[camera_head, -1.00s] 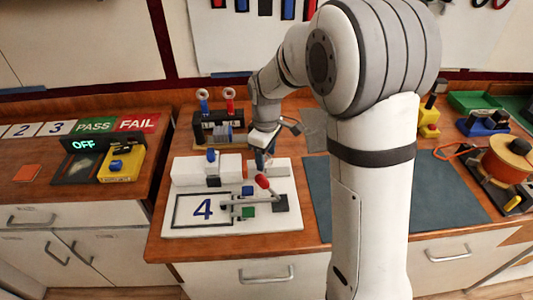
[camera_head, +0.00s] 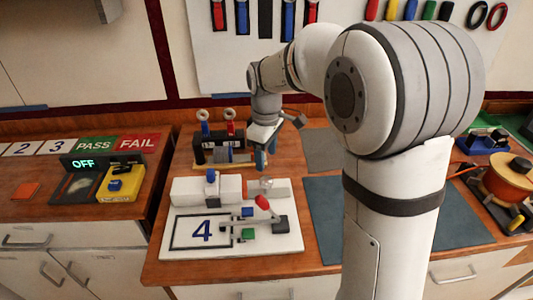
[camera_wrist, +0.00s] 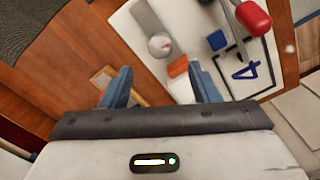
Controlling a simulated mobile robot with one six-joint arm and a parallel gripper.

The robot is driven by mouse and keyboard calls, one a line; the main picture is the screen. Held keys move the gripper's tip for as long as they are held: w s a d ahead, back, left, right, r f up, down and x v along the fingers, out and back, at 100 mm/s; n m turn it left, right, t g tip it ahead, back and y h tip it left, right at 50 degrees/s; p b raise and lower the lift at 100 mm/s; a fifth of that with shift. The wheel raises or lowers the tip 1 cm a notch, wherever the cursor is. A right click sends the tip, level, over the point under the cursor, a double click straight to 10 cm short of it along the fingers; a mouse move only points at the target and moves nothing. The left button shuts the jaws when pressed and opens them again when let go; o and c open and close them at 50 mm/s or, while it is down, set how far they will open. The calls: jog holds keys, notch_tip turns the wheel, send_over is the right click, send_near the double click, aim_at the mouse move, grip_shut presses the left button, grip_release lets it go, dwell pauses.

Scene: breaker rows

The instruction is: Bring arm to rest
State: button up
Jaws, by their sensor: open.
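My gripper (camera_head: 265,158) hangs from my arm above the back edge of the white board (camera_head: 285,245), near the rack behind it. In the wrist view my gripper (camera_wrist: 163,85) has its two blue fingers spread apart, with nothing held between them. The board carries a framed number 4 (camera_head: 203,231), a lever with a red knob (camera_head: 262,202), a green block (camera_head: 249,234) and a blue block (camera_head: 247,212). The red knob also shows in the wrist view (camera_wrist: 253,18), beyond the fingers. An orange piece (camera_wrist: 178,66) shows just ahead of the fingers.
A rack (camera_head: 222,150) with red and blue ringed plugs stands behind the board. A yellow box (camera_head: 120,183) and an OFF display (camera_head: 83,163) sit on the left counter. A dark mat (camera_head: 455,215) lies right of the board, partly behind my arm. An orange spool (camera_head: 505,172) stands far right.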

jog(key=s+d+m+t, duration=0.1)
jog(key=s+d+m, duration=0.4)
jog(key=s, duration=0.6)
jog(key=s+d+r+m+t, duration=0.1)
jog(key=s+d+m, duration=0.4)
jog(key=s, duration=0.6)
jog(key=shift+d+r+m+t, duration=0.3)
jog(key=shift+d+m+t, duration=0.1)
jog(key=shift+m, duration=0.6)
jog(key=shift+w+a, duration=0.1)
jog(key=shift+c, duration=0.4)
